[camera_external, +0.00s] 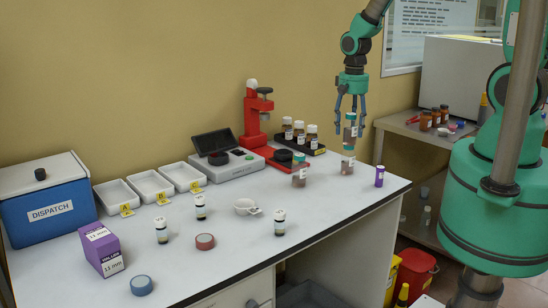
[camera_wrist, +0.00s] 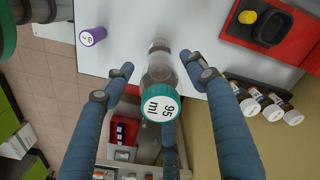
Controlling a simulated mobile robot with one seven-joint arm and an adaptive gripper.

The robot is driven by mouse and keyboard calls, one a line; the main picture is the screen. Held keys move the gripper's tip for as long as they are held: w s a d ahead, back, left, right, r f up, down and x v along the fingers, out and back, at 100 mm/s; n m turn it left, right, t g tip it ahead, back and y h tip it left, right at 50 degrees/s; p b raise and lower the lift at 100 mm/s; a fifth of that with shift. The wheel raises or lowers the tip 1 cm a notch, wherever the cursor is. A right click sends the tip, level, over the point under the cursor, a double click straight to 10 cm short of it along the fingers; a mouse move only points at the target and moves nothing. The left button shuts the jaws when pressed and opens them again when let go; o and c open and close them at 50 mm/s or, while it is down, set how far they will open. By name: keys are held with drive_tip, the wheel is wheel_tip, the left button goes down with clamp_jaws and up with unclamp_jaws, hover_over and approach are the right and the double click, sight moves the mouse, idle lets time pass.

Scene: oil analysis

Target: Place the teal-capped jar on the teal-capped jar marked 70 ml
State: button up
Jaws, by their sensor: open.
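A teal-capped jar marked 95 ml (camera_wrist: 160,104) is between my fingers in the wrist view; it also shows in the external view (camera_external: 349,133). My gripper (camera_external: 351,112) is open around it, with fingers on its sides. Directly below is another teal-capped jar (camera_external: 347,166), upright near the table's right end. The upper jar appears to stand upright on its cap; I cannot tell for sure that they touch. The lower jar's mark is unreadable. A further teal-capped jar (camera_external: 299,174) stands to the left, its mark also unreadable.
A purple vial (camera_external: 379,176) stands to the right, near the table edge. A red press (camera_external: 256,115), a grey instrument (camera_external: 224,163) and a rack of brown bottles (camera_external: 312,150) are behind and left. White trays and a blue dispatch box (camera_external: 50,212) are further left.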

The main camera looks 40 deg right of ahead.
wheel_tip(320, 180, up, 10)
drive_tip(key=shift+f, duration=0.2)
idle(0.8)
drive_tip(key=shift+r, duration=0.4)
drive_tip(key=s+d+r+n+t, duration=0.1)
drive_tip(key=s+r+n+t, duration=0.1)
drive_tip(key=s+r, duration=0.5)
drive_tip(key=s+r+n+t, duration=0.1)
drive_tip(key=s+r, duration=0.1)
drive_tip(key=r, duration=0.9)
drive_tip(key=s+r+n+t, duration=0.1)
drive_tip(key=s+r, duration=0.3)
drive_tip(key=s, duration=0.2)
drive_tip(key=s+d+r+n+t, duration=0.1)
drive_tip(key=s+r+n, duration=0.1)
drive_tip(key=s+r, duration=0.2)
drive_tip(key=s, duration=0.3)
drive_tip(key=shift+r+t, duration=0.3)
drive_tip(key=shift+r, duration=0.05)
wheel_tip(320, 180, down, 11)
drive_tip(key=b, duration=1.1)
